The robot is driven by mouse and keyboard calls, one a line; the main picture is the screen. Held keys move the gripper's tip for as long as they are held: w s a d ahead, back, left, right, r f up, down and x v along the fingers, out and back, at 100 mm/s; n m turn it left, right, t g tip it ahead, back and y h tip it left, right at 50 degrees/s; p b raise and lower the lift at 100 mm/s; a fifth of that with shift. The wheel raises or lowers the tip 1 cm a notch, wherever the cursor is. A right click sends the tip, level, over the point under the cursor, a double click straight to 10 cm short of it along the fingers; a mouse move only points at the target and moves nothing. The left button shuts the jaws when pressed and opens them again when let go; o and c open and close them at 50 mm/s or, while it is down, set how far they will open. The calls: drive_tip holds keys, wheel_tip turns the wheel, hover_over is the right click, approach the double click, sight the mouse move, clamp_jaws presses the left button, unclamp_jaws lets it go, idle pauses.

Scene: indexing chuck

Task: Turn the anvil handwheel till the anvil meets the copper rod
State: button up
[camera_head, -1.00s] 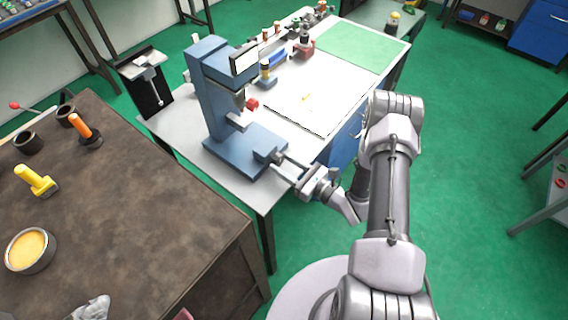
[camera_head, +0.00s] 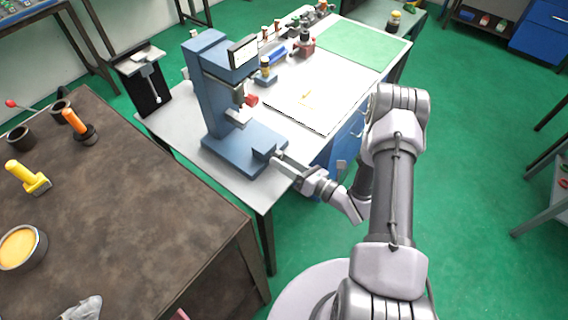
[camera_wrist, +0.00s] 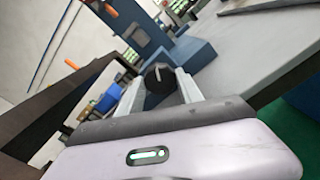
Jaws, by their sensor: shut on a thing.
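The blue machine (camera_head: 208,85) stands upright on the light table and has a small display at its head. A pale block (camera_head: 238,117), which may be the anvil, shows in its gap, below a red part (camera_head: 250,100). I cannot make out the copper rod or any contact with it. The handwheel shows in the wrist view as a dark round knob (camera_wrist: 158,76) at the blue base. My gripper (camera_head: 277,160) is at the front of that base. In the wrist view its two fingers (camera_wrist: 160,88) lie on either side of the knob, shut on it.
A white sheet (camera_head: 288,112) and a green mat (camera_head: 350,45) lie on the light table (camera_head: 190,169). A brown bench (camera_head: 140,215) at the left holds a yellow-handled piece (camera_head: 28,178), an orange-handled piece (camera_head: 78,124) and a bowl (camera_head: 40,250).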

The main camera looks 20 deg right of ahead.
drive_tip(key=m+b, duration=0.2)
drive_tip(key=m, duration=0.5)
drive_tip(key=shift+f+b, duration=0.1)
drive_tip(key=shift+b, duration=0.25)
drive_tip(key=m+b, duration=0.2)
drive_tip(key=m, duration=0.4)
drive_tip(key=shift+m, duration=0.3)
drive_tip(key=m+b, duration=0.1)
drive_tip(key=m, duration=1.2)
drive_tip(key=shift+m+b, duration=0.3)
drive_tip(key=shift+b, duration=0.05)
drive_tip(key=m, duration=0.7)
drive_tip(key=m+p, duration=0.1)
drive_tip(key=m, duration=0.5)
drive_tip(key=shift+m, duration=0.3)
drive_tip(key=m+p, duration=0.1)
drive_tip(key=m, duration=0.5)
drive_tip(key=shift+p, duration=0.4)
drive_tip(key=m+p, duration=0.1)
drive_tip(key=m, duration=0.5)
drive_tip(key=shift+m, duration=0.4)
